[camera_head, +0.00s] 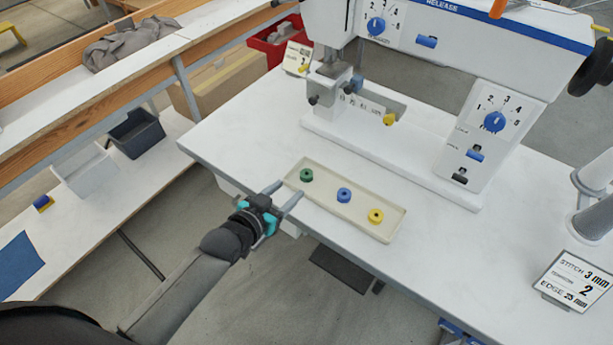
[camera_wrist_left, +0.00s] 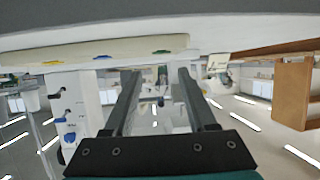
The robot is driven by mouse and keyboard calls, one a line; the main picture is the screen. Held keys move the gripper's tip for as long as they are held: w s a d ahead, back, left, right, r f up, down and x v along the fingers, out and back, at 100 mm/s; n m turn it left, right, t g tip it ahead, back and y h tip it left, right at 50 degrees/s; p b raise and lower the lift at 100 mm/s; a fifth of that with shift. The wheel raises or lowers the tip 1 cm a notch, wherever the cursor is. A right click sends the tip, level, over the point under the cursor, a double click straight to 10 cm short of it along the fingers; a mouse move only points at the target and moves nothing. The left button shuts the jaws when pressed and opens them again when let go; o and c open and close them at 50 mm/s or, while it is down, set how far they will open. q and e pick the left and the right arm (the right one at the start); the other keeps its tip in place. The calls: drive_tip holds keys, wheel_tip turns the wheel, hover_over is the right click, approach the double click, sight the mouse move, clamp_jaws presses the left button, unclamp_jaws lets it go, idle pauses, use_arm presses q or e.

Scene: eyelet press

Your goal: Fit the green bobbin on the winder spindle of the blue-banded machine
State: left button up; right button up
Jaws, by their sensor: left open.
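The green bobbin (camera_head: 306,175) lies at the left end of a shallow cream tray (camera_head: 331,203) on the white table. My left gripper (camera_head: 288,191) is open and empty, just off the tray's left end, close to the green bobbin but apart from it. In the left wrist view the open fingers (camera_wrist_left: 155,72) frame nothing held, and the green bobbin (camera_wrist_left: 161,52) shows small at the tray edge. The blue-banded machine (camera_head: 440,60) stands behind the tray. Its winder spindle cannot be made out clearly. My right gripper is not in view.
A blue bobbin (camera_head: 344,195) and a yellow bobbin (camera_head: 376,216) share the tray. A red bin (camera_head: 275,42) is behind the table.

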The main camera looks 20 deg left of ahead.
sight(304, 177)
use_arm(q)
drive_tip(key=x, duration=0.2)
drive_tip(key=shift+w+d+f+b, duration=0.1)
drive_tip(key=shift+w+f+b, duration=0.1)
drive_tip(key=shift+w+b, duration=0.1)
drive_tip(key=shift+w+d+f, duration=0.2)
drive_tip(key=shift+w, duration=0.4)
drive_tip(key=b+x, duration=0.1)
drive_tip(key=x, duration=0.1)
drive_tip(key=b+x, duration=0.1)
drive_tip(key=x, duration=0.1)
drive_tip(key=shift+a+f, duration=0.2)
drive_tip(key=shift+f, duration=0.2)
drive_tip(key=shift+w+d+f, duration=0.1)
drive_tip(key=shift+w+d, duration=0.05)
drive_tip(key=shift+w, duration=0.2)
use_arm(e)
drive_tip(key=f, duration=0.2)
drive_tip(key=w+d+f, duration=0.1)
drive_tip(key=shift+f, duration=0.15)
use_arm(q)
drive_tip(key=shift+c, duration=0.3)
clamp_jaws()
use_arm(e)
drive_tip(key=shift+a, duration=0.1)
